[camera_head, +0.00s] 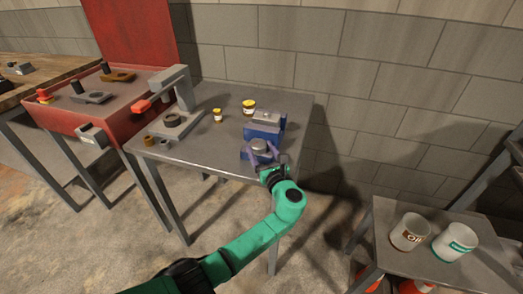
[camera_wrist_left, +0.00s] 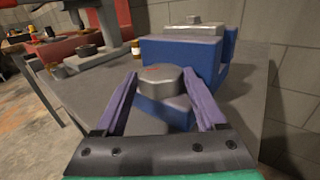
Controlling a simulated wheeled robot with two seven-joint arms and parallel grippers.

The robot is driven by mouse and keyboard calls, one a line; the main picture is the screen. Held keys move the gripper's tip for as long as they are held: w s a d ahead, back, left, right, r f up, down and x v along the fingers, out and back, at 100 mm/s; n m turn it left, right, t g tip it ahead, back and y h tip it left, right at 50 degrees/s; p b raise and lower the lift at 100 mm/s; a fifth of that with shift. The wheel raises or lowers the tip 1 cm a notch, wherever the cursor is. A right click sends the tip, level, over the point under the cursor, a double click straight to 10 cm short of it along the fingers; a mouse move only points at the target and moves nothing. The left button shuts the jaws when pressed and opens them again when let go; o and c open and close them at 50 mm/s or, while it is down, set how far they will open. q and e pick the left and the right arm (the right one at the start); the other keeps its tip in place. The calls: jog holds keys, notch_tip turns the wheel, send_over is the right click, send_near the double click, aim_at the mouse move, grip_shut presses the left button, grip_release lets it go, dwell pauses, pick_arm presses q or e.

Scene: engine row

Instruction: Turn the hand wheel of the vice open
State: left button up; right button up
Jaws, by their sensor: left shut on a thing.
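The blue vice (camera_head: 265,128) stands on the grey metal table near its right end, and it also shows in the left wrist view (camera_wrist_left: 190,52). Its grey hand wheel (camera_head: 260,145) is a round knob on the near side, and it shows in the left wrist view (camera_wrist_left: 163,78) with a small red mark on top. My left gripper (camera_head: 263,157) is at the hand wheel, with one purple finger on each side. It is shut on the wheel. The wheel's lower part is partly hidden by the fingers. My right gripper is in neither view.
A grey press (camera_head: 180,100) stands on the table's left part. Two small yellow-topped jars (camera_head: 249,107) (camera_head: 217,115) stand behind and left of the vice. A red bench (camera_head: 75,108) is at left. Two cans (camera_head: 410,232) (camera_head: 455,243) stand on a side table at lower right.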

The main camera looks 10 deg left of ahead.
pick_arm(q)
jog(key=o, duration=1.1)
jog(key=shift+w+a+r, duration=0.15)
jog(key=shift+a+r, duration=0.05)
jog(key=shift+r, duration=0.35)
jog(key=shift+c, duration=0.2)
jog(key=shift+f, duration=0.2)
jog(key=shift+s+d+f+p, duration=0.1)
jog(key=shift+s+d+p, duration=0.1)
jog(key=shift+s+p, duration=0.2)
jog(key=shift+s+d+f+p, duration=0.2)
jog(key=shift+s+d+p, duration=0.1)
jog(key=shift+s+p, duration=0.25)
jog(key=s+a+p+v, duration=0.1)
jog(key=p+v, duration=0.5)
jog(key=v, duration=0.8)
jog(key=shift+s+f, duration=0.2)
jog(key=shift+s, duration=0.05)
jog(key=shift+a, duration=0.15)
